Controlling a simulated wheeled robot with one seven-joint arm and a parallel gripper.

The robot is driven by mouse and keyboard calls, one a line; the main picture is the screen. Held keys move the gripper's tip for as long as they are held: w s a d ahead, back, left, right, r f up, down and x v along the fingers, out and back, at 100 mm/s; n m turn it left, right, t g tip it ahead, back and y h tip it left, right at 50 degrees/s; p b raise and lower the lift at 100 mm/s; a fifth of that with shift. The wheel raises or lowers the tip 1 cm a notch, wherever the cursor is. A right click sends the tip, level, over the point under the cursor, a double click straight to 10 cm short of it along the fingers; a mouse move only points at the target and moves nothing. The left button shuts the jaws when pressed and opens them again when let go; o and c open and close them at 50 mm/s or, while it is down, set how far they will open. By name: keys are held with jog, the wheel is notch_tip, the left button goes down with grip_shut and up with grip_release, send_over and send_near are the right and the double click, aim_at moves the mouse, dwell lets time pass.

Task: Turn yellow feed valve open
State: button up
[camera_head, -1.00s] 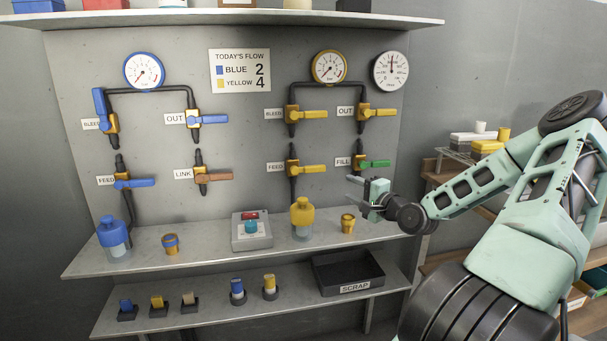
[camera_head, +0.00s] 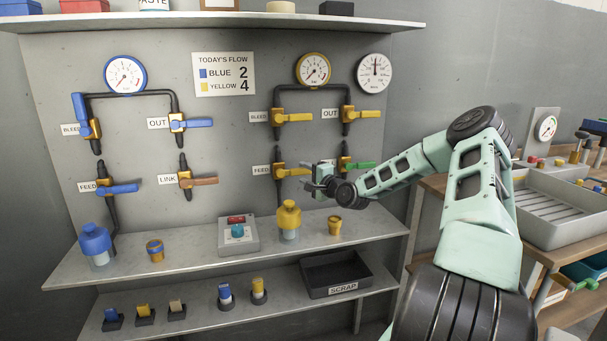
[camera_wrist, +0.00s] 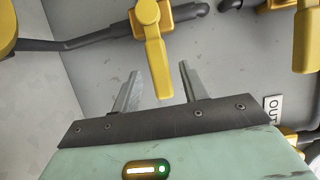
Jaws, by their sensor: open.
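The yellow feed valve (camera_head: 292,172) is on the panel right of a FEED label, its lever pointing right across the upright pipe. In the wrist view its yellow lever (camera_wrist: 156,65) points down the picture between my two fingers. My gripper (camera_head: 310,176) is at the lever's right end. In the wrist view my gripper (camera_wrist: 159,70) is open, with a gap on each side of the lever. Whether the fingers reach around it in depth is hard to tell.
The yellow bleed valve (camera_head: 290,117) is above and the green-handled valve (camera_head: 358,164) is close right, partly behind my gripper. A yellow bottle (camera_head: 289,222) and a small yellow cup (camera_head: 334,225) stand on the shelf below. A sign (camera_head: 223,74) reads blue 2, yellow 4.

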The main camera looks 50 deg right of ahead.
jog(key=shift+w+d, duration=0.1)
jog(key=shift+w, duration=0.6)
grip_shut()
jog(key=shift+r, duration=0.1)
